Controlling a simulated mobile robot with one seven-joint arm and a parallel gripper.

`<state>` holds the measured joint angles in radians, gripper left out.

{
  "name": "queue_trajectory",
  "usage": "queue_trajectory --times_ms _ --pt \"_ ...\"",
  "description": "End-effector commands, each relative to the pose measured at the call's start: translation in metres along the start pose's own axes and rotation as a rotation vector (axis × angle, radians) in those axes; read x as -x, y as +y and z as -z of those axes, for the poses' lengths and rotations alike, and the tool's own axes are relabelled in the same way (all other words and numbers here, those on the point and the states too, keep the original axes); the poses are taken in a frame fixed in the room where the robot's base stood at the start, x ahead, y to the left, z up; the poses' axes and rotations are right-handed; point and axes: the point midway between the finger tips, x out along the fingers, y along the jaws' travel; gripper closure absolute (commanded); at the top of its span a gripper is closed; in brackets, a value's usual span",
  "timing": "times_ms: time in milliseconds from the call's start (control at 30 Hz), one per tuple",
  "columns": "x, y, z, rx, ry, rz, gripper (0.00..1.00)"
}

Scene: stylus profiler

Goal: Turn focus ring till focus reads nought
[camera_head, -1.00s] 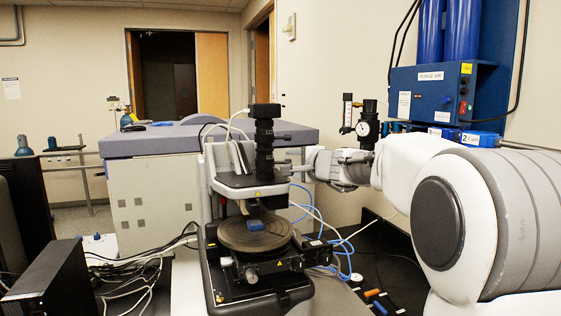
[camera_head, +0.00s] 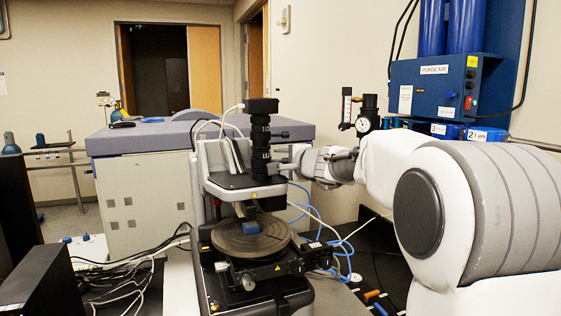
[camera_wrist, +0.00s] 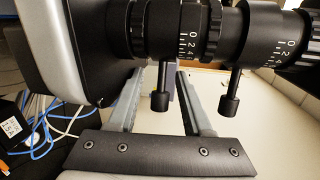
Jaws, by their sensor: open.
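The stylus profiler (camera_head: 245,185) stands in front of me, with a black upright optics tube (camera_head: 261,140) above its stage. In the wrist view the tube lies sideways across the top, with two ring scales in white figures: one ring (camera_wrist: 197,28) near the middle, another (camera_wrist: 280,48) at the right. Two knobbed levers, a nearer-middle one (camera_wrist: 160,92) and a right one (camera_wrist: 230,95), hang from the tube. I cannot tell which ring is the focus ring, nor read its setting. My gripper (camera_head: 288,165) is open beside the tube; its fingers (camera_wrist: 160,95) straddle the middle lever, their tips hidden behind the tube.
A blue block (camera_head: 250,227) sits on the round stage (camera_head: 240,240). Blue and white cables run right of the profiler. A blue purge-air unit (camera_head: 432,90) is on the right wall. A large grey cabinet (camera_head: 140,185) stands behind left. A black box (camera_head: 40,280) is at front left.

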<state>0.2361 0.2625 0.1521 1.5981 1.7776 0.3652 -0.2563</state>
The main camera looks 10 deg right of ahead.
Motion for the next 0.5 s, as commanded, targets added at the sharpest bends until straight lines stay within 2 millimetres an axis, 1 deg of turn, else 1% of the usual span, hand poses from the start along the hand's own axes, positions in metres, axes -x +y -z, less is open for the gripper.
queue_trajectory --times_ms 33,67,200,267,300,333,500 --pt "0.0000 0.0001 0.0001 0.000 0.000 0.000 0.50" --pt "0.0000 0.0001 0.0001 0.000 0.000 0.000 0.54" --pt "0.0000 0.0001 0.0001 0.000 0.000 0.000 0.79" --pt "0.0000 0.0001 0.0002 0.000 0.000 0.000 0.90" --pt "0.0000 0.0001 0.0002 0.000 0.000 0.000 0.97" --pt "0.0000 0.0001 0.0002 0.000 0.000 0.000 1.00" --pt "0.0000 0.0001 0.0002 0.000 0.000 0.000 1.00"
